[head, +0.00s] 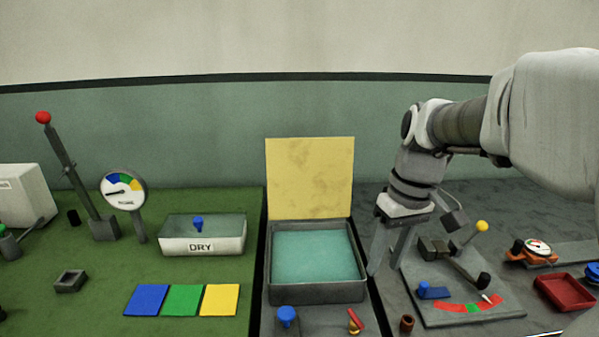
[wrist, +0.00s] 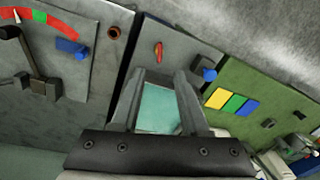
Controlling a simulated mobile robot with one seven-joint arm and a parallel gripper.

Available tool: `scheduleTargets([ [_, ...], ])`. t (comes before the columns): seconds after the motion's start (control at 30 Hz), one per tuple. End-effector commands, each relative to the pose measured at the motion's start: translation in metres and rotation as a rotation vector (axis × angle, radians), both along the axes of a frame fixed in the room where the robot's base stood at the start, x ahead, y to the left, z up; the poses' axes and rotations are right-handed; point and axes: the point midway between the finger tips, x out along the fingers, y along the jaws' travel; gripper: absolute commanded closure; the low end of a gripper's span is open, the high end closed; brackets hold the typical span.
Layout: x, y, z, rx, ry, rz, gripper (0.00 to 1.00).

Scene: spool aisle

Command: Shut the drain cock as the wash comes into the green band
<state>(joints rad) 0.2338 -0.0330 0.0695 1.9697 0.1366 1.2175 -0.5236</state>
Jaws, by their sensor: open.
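A square grey tank (head: 318,290) in the middle holds teal wash (head: 315,255). In front of it are a small brass cock with a red handle (head: 355,320) and a blue knob (head: 287,316); I cannot tell which is the drain cock. Both show in the wrist view, red handle (wrist: 158,50) and blue knob (wrist: 209,75).
A yellow panel (head: 310,178) stands behind the tank. At right, a plate has a yellow-knobbed lever (head: 481,227) and a red-green arc (head: 473,308). A red tray (head: 566,292) lies beyond. At left are a DRY box (head: 202,243), coloured cards (head: 182,300) and a red-knobbed lever (head: 43,118).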

Motion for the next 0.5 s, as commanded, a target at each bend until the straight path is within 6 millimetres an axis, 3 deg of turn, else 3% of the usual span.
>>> scheduleTargets([
  [0.03,0.008,-0.003,0.012,0.016,0.024,0.015,0.55],
  [0.27,0.024,-0.010,0.015,0.058,0.072,0.065,0.55],
  [0.5,0.022,-0.005,-0.012,0.061,0.078,0.070,0.55],
])
